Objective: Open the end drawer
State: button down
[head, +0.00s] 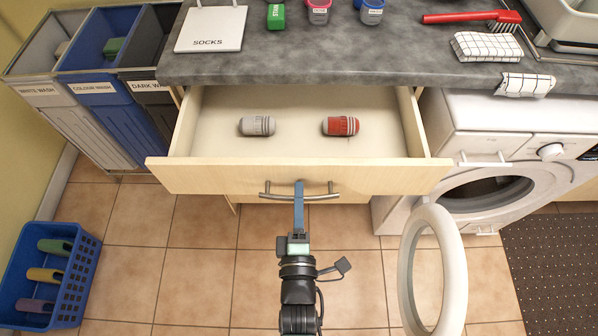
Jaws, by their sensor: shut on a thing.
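The drawer (300,178) under the grey counter stands open toward me, and its pale inside shows. A metal bar handle (322,195) runs across the middle of its front. My gripper (299,188) reaches the handle from the front and is shut on it; the fingertips partly hide the bar. Inside the drawer lie a white-grey cylindrical item (257,126) and a red one with a white band (341,126), apart from each other.
A white washing machine (480,115) with its round door (433,268) swung open stands right of the drawer. Laundry bins (100,95) stand at the left, and a blue basket (75,285) on the tiled floor. The counter (370,55) carries a SOCKS box, small tubs and a red brush.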

jog(key=s+p, duration=0.2)
jog(key=s, duration=1.5)
jog(key=c, duration=0.8)
grip_release()
jog(key=s+b, duration=0.1)
jog(key=s, duration=1.2)
